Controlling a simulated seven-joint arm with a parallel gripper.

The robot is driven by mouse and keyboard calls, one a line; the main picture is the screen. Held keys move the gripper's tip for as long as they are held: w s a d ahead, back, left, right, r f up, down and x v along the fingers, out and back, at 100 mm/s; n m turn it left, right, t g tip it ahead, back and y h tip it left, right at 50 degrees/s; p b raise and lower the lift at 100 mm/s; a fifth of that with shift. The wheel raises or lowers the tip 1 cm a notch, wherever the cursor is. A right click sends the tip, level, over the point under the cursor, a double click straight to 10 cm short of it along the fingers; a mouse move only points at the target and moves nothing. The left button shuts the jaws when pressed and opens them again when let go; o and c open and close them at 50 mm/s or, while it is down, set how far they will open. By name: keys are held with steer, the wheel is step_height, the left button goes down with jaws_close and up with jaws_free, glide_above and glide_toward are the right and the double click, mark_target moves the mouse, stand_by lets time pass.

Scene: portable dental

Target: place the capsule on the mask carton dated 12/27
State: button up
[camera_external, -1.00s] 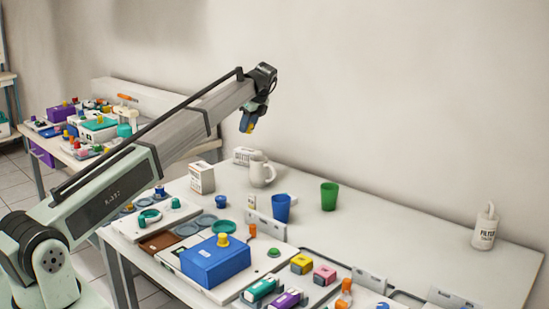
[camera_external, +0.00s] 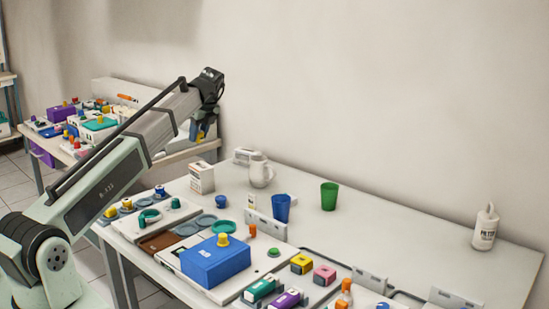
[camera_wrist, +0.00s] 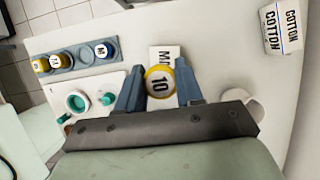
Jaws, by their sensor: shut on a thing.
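My gripper (camera_external: 201,137) is raised above the left part of the table. In the wrist view its blue fingers (camera_wrist: 159,92) are shut on a round yellow capsule (camera_wrist: 158,83) marked "10". A white carton (camera_wrist: 166,55) with partly covered lettering, seemingly "MAS", lies below and just beyond the capsule in that view. It seems to be the upright white carton (camera_external: 201,178) on the table in the external view, below my gripper. The capsule is apart from it. No date can be read on it.
A white carton marked COTTON (camera_wrist: 283,27) stands farther off. A white pitcher (camera_external: 261,171), a blue cup (camera_external: 281,208) and a green cup (camera_external: 329,196) stand to the right. A rack (camera_wrist: 83,58) holds other capsules. The table's back right is mostly clear.

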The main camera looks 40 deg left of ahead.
mark_target(198, 164)
steer(key=shift+f, duration=4.15)
steer(key=o, duration=1)
steer(key=shift+f, duration=0.1)
steer(key=v, duration=1.2)
